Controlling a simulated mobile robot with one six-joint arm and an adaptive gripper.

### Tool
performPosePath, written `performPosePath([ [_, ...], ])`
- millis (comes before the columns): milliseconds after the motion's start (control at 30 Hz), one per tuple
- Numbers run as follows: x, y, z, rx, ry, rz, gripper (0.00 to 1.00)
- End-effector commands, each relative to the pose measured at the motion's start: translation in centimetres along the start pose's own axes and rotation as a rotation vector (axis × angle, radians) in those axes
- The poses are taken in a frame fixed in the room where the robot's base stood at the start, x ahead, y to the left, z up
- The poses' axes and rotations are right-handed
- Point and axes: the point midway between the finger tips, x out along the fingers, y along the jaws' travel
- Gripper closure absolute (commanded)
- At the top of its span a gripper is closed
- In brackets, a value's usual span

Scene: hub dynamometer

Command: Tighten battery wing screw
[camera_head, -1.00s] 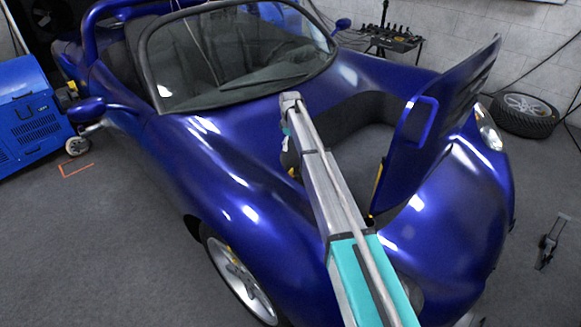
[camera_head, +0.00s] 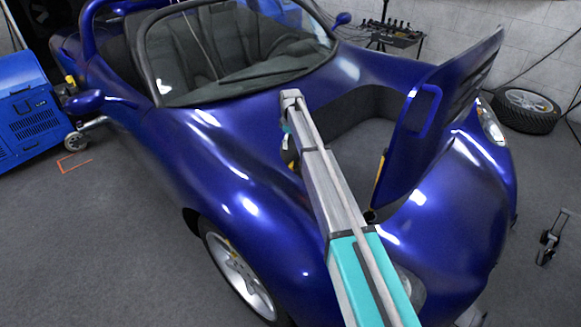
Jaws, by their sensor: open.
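The blue car's front compartment (camera_head: 362,135) is open, with dark inner walls and a grey floor. My arm reaches across it from the bottom of the view. My gripper (camera_head: 291,158) hangs below the arm's far end at the compartment's left edge. It is small, dark and partly hidden by the arm. It is open, and nothing can be made out between its fingers. I cannot make out the battery or the wing screw; my arm covers part of the compartment.
The raised blue lid (camera_head: 440,125) stands to the right of my arm. The windshield (camera_head: 235,50) is behind the compartment. A blue machine (camera_head: 28,110) stands at left. A loose wheel (camera_head: 526,110) and a tool stand (camera_head: 392,36) are at the back right. Grey floor is clear at lower left.

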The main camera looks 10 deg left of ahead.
Motion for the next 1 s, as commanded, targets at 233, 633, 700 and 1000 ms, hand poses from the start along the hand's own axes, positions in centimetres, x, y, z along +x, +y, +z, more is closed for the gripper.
performPosePath([
  [233,2.3,0.0,0.0,0.000,0.000,0.000,0.03],
  [633,5.3,0.0,0.0,0.000,0.000,0.000,0.03],
  [700,5.9,0.0,0.0,0.000,0.000,0.000,0.03],
  [1000,8.1,0.0,0.0,0.000,0.000,0.000,0.03],
])
